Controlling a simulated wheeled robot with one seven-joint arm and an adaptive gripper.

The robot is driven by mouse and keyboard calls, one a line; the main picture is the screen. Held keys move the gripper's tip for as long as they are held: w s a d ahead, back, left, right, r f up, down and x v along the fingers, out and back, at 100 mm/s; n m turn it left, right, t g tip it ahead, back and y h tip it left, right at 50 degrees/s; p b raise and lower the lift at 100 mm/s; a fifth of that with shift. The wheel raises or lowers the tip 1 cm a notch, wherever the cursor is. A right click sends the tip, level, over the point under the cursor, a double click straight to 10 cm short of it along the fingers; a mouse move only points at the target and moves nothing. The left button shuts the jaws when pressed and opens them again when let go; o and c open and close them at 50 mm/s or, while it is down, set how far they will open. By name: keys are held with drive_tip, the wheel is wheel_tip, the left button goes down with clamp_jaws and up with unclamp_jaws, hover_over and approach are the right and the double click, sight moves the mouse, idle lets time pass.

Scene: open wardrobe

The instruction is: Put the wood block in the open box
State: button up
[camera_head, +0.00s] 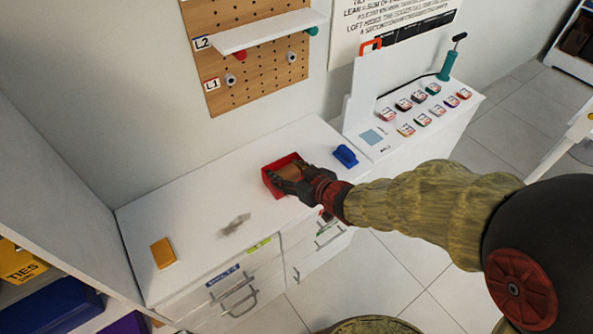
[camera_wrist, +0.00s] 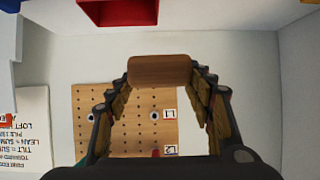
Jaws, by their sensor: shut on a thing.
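My gripper (camera_head: 284,180) is shut on the wood block (camera_wrist: 163,69), a plain brown block held crosswise between the fingertips in the wrist view. In the head view the block (camera_head: 289,171) shows as a brown patch by the fingers, partly hidden. The open red box (camera_head: 268,178) stands on the white cabinet top, and my gripper and the block overlap it in the picture. In the wrist view the red box (camera_wrist: 118,12) is at the top edge, cut off, with a visible gap between it and the block.
A blue object (camera_head: 345,155) lies right of the box on the cabinet top (camera_head: 200,215). A yellow-orange block (camera_head: 163,253) lies at the left. A pegboard (camera_head: 250,70) with a shelf (camera_head: 255,32) hangs behind. A stand with several labelled buttons (camera_head: 420,115) is at the right.

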drive_tip(key=shift+w+a+f+b, duration=0.2)
drive_tip(key=shift+w+f+b, duration=1.5)
drive_tip(key=shift+w+f, duration=1.65)
drive_tip(key=shift+w+a+f+b, duration=0.15)
drive_tip(key=shift+w+f+b, duration=1.55)
drive_tip(key=shift+w+f, duration=1.65)
drive_tip(key=shift+w+r, duration=0.15)
drive_tip(key=shift+w, duration=0.05)
drive_tip(key=shift+f+b, duration=0.3)
drive_tip(key=shift+f, duration=0.2)
drive_tip(key=shift+f, duration=0.1)
drive_tip(key=o, duration=1.2)
drive_tip(key=shift+c, duration=0.2)
